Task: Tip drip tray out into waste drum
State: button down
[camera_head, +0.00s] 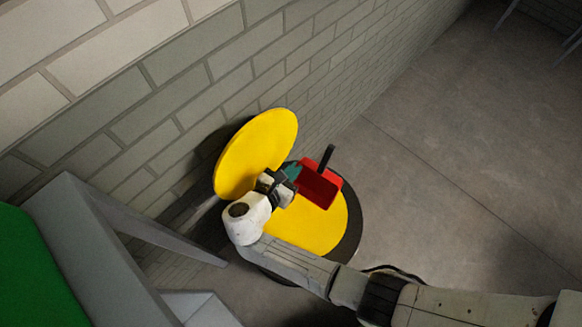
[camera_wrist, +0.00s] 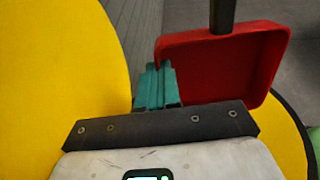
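The red drip tray (camera_head: 318,188) with a black handle is over the waste drum, tilted in the head view. It also fills the upper right of the wrist view (camera_wrist: 225,62), its hollow side partly facing that camera. My gripper (camera_head: 292,172), with teal fingers, is at the tray's left side. In the wrist view the fingers (camera_wrist: 158,85) are close together on the tray's left wall. The waste drum (camera_head: 318,230) has a yellow round top and a dark rim. A yellow disc (camera_head: 257,150), like a raised lid, stands behind it. Any contents of the tray cannot be made out.
A grey brick wall (camera_head: 200,90) runs right behind the drum. A grey-framed bench with a green top (camera_head: 35,265) stands at the left. The concrete floor (camera_head: 460,150) to the right is clear. A dark cable lies beside my arm.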

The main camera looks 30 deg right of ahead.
jog(key=shift+w+d+r+g+y+p, duration=0.2)
jog(key=shift+d+g+y+p, duration=0.5)
jog(key=shift+p, duration=0.95)
jog(key=shift+w+d+r+g+y+p, duration=0.1)
jog(key=shift+w+d+y+p, duration=0.25)
jog(key=shift+y+p, duration=0.95)
jog(key=shift+w+d+f+g+y+p, duration=0.15)
jog(key=shift+d+f+g+y+p, duration=0.15)
jog(key=shift+d+f+g+y, duration=0.15)
jog(key=y, duration=0.1)
jog(key=d+f+g+y, duration=0.1)
jog(key=shift+w+y, duration=0.35)
jog(key=shift+w+d+f+g+y, duration=0.1)
jog(key=shift+d+f+g+y, duration=0.15)
jog(key=shift+f+g+y, duration=0.6)
jog(key=shift+d+f+g+y, duration=0.25)
jog(key=shift+f+y, duration=0.3)
jog(key=shift+y, duration=0.7)
